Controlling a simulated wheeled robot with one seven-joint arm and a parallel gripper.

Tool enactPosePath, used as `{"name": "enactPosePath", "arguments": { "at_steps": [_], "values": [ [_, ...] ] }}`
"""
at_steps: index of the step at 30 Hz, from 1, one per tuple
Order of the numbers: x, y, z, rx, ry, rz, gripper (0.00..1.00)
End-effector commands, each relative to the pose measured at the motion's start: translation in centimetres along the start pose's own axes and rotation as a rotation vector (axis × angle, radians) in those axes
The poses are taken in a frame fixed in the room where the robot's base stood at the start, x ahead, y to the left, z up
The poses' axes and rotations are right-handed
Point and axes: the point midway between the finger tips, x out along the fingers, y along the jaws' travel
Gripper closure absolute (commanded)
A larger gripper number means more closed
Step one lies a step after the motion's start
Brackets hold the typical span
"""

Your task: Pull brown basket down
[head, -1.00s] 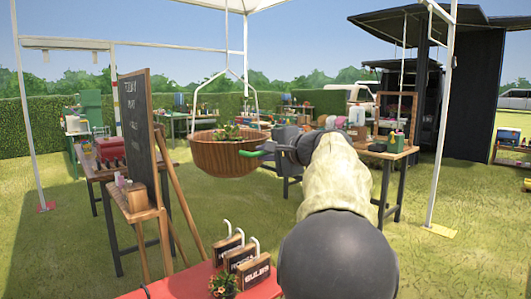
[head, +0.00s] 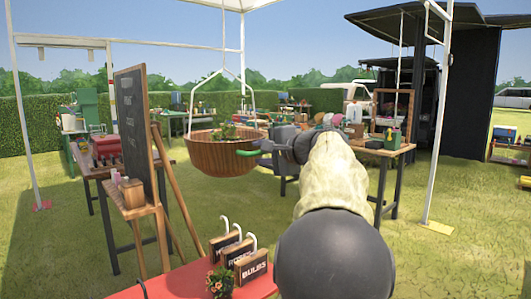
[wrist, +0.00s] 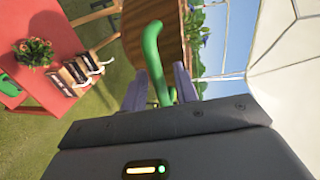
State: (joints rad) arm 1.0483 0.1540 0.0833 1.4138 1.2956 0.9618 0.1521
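The brown basket (head: 215,160), round and slatted with plants inside, hangs by a white frame and cord left of my gripper. My gripper (head: 266,147) is at the basket's right side. I cannot tell whether the hook touches the basket.
A red table (head: 180,287) with a potted plant (head: 220,282) and several hooked signs (head: 250,268) stands in front. A blackboard (head: 133,125) on an easel stands at left. More tables stand behind; open grass (head: 440,262) lies at right.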

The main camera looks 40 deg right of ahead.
Motion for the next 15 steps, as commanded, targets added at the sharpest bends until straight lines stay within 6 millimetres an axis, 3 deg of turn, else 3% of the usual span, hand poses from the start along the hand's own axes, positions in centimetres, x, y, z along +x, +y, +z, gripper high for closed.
{"name": "enactPosePath", "arguments": {
  "at_steps": [8,15],
  "values": [
    [-2.1,-0.1,-0.1,0.000,0.003,0.000,0.70],
    [-6.8,-0.1,-0.1,0.000,0.004,-0.001,0.70]
  ]
}}
